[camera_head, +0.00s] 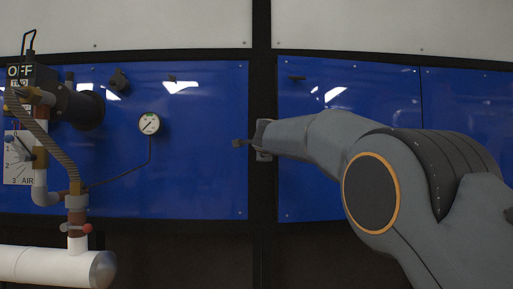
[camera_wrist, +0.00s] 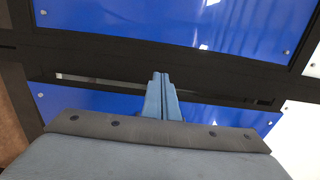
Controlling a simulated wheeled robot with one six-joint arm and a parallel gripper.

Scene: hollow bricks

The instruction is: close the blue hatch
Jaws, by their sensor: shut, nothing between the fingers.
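Glossy blue panels fill the wall in the head view: a left panel (camera_head: 200,180) and a right panel (camera_head: 350,95). I cannot tell which of them is the hatch. Both look flush with the dark frame. My gripper (camera_head: 237,142) is in front of the dark upright between the panels, its tip over the left panel's right edge. In the wrist view my gripper (camera_wrist: 161,76) is shut and empty, pointing at the dark frame between an upper blue panel (camera_wrist: 170,18) and a lower one (camera_wrist: 90,102). I cannot tell whether the tips touch it.
A pressure gauge (camera_head: 149,124) with a thin line sits on the left panel. Pipes, a valve and a white cylinder (camera_head: 45,266) stand at the left. A dark upright (camera_head: 262,60) divides the panels. White wall (camera_head: 390,25) is above. The space below the gauge is fairly clear.

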